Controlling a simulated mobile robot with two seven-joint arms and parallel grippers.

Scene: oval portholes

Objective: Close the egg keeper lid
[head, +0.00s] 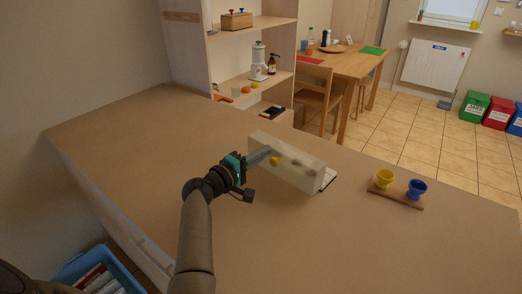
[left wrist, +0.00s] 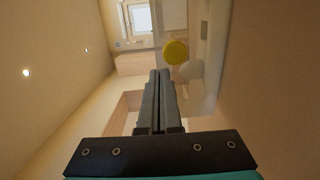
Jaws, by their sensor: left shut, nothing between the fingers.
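The egg keeper (head: 300,175) is a whitish, translucent long box on the brown counter. A dark and white edge shows low at its right end. I cannot tell clearly how far its lid stands open. A round yellow thing (head: 275,161) shows at its near left part. In the left wrist view the yellow thing (left wrist: 176,52) and a whitish round one (left wrist: 189,70) sit by the translucent wall (left wrist: 212,60). My left gripper (head: 268,153) is shut and empty, its fingertips at the keeper's left end; I cannot tell if they touch. My right gripper is not in view.
A wooden board (head: 396,194) with a yellow egg cup (head: 384,178) and a blue egg cup (head: 417,188) lies right of the keeper. A dark flat object (head: 272,111) lies behind, near a shelf unit. The counter (head: 120,140) is clear on the left and in front.

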